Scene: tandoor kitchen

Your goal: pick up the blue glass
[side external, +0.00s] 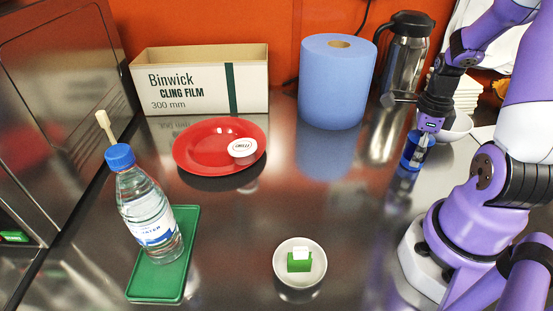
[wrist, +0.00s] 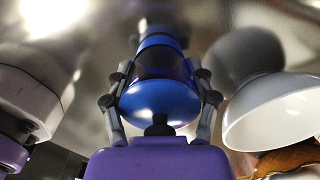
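The blue glass (side external: 412,151) is at the right in the side view, at the counter below my gripper (side external: 428,128). In the wrist view the blue glass (wrist: 160,85) is centred between the two fingers of my gripper (wrist: 159,84). Both fingers lie close along its sides with no clear gap, so they look shut on it. In the side view my gripper covers its upper part. I cannot tell for certain whether its base touches the counter.
A white bowl (side external: 457,127) stands just right of the glass; the wrist view also shows it (wrist: 268,112). A steel flask (side external: 404,55) and blue paper roll (side external: 336,85) stand behind. A red plate (side external: 190,145), bottle (side external: 147,210) and small bowl (side external: 286,275) are farther left.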

